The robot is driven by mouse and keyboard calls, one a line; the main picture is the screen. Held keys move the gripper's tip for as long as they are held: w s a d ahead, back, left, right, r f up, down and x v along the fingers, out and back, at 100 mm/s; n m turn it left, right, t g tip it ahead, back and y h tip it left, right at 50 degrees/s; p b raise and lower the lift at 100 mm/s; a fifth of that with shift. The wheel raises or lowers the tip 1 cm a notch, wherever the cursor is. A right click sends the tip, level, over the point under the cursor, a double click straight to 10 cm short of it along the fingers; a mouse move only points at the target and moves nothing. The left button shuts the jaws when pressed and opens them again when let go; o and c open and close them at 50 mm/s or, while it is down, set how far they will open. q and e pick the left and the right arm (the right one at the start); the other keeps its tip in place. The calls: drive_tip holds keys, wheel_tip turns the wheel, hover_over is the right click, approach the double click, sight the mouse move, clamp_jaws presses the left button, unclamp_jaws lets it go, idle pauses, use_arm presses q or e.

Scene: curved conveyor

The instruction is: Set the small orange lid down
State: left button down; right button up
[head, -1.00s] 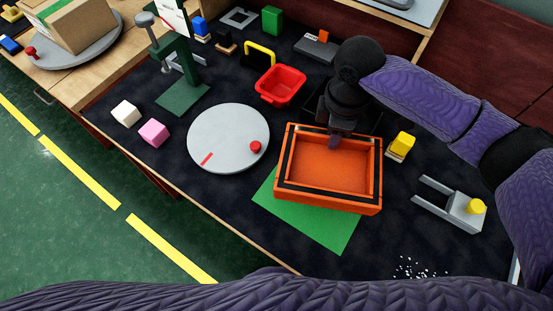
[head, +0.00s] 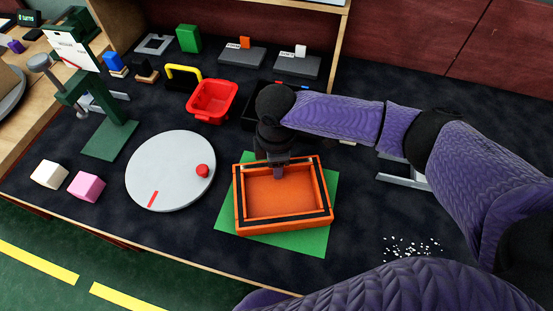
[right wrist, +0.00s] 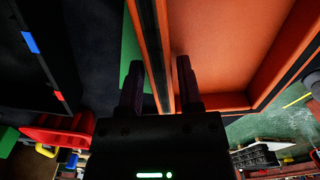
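The orange lid (head: 325,203) looks like a shallow, open-topped orange tray with a black band along its rim. It lies over the green mat (head: 314,243), slightly turned against it, and mat shows on several sides. Whether its underside touches the mat is hard to tell. My right gripper (head: 279,170) is at the middle of its far wall. In the right wrist view, the two fingers (right wrist: 160,82) straddle the lid's wall (right wrist: 164,50), one on each side, seemingly closed on it. My left gripper is out of view.
A grey turntable (head: 165,180) with a red knob stands left of the lid. A red bin (head: 212,100) and a black bin (head: 250,115) are behind. Pink (head: 87,186) and white (head: 49,174) cubes lie far left. White bits (head: 412,246) lie right.

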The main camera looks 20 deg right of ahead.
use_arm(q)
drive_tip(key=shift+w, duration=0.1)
use_arm(e)
drive_tip(key=shift+o, duration=1.1)
use_arm(q)
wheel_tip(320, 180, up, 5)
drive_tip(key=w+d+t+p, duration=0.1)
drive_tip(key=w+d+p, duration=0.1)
drive_tip(key=p, duration=0.3)
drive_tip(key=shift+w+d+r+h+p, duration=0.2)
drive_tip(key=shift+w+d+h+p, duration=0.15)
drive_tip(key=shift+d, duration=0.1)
use_arm(e)
wheel_tip(320, 180, up, 12)
drive_tip(key=shift+r, duration=0.15)
